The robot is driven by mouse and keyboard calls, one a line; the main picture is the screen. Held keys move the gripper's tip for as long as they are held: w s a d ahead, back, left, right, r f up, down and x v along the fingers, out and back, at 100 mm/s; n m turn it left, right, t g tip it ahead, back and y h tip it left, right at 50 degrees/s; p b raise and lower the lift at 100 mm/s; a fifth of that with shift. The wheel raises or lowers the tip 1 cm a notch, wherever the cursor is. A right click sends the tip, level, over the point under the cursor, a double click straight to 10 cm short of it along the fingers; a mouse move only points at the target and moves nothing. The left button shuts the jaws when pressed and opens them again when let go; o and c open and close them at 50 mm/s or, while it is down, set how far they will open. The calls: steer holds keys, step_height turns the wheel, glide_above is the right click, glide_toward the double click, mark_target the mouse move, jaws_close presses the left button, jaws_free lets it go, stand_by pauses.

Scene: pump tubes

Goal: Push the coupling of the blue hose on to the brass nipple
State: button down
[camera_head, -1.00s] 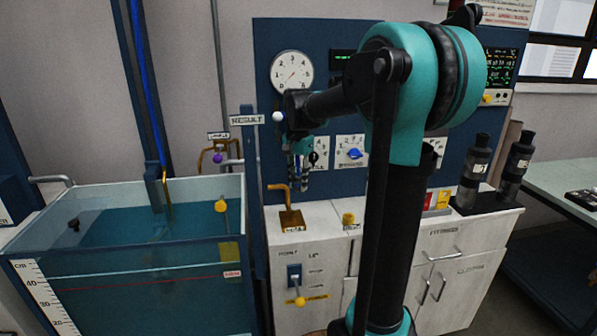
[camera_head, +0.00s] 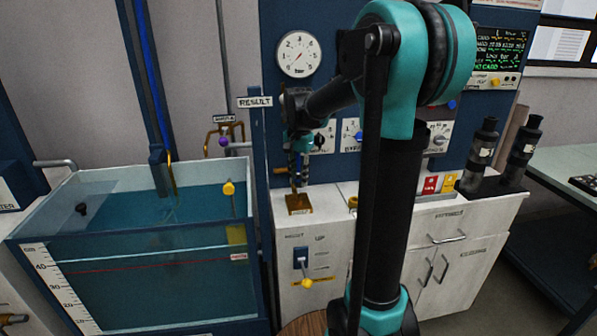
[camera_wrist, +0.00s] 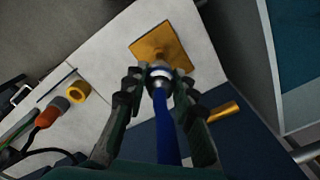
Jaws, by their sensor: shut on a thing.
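My gripper (camera_wrist: 158,82) is shut on the silver coupling of the blue hose (camera_wrist: 166,135). The hose runs back from the coupling toward the bottom of the wrist view. The coupling (camera_wrist: 159,72) shows between the fingertips, in front of a square brass plate (camera_wrist: 150,47) on the white worktop. In the head view my gripper (camera_head: 299,170) hangs just above that plate (camera_head: 298,207), beside the blue panel. A brass pipe (camera_wrist: 222,111) shows right of the fingers in the wrist view. The nipple's end is hidden, and I cannot tell whether the coupling touches it.
A water tank (camera_head: 150,235) stands to the left, with a blue post (camera_head: 257,190) between it and the worktop. A yellow ring-shaped fitting (camera_wrist: 77,92) is left of the fingers. Two dark bottles (camera_head: 482,150) stand farther right.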

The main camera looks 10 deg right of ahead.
mark_target(299, 175)
steer(key=shift+f, duration=1.3)
steer(key=shift+f, duration=1.7)
stand_by(0.4)
steer(key=c, duration=1.2)
jaws_free()
steer(key=shift+o, duration=0.2)
step_height(299, 175, up, 12)
steer(key=shift+r, duration=0.1)
steer(key=s+d+f+n+t, duration=0.2)
steer(key=s+f+n, duration=0.2)
steer(key=s+f, duration=0.6)
steer(key=s+d+f+n+t, duration=0.2)
steer(key=s+f+n, duration=0.3)
steer(key=s+f, duration=0.5)
steer(key=shift+s, duration=1)
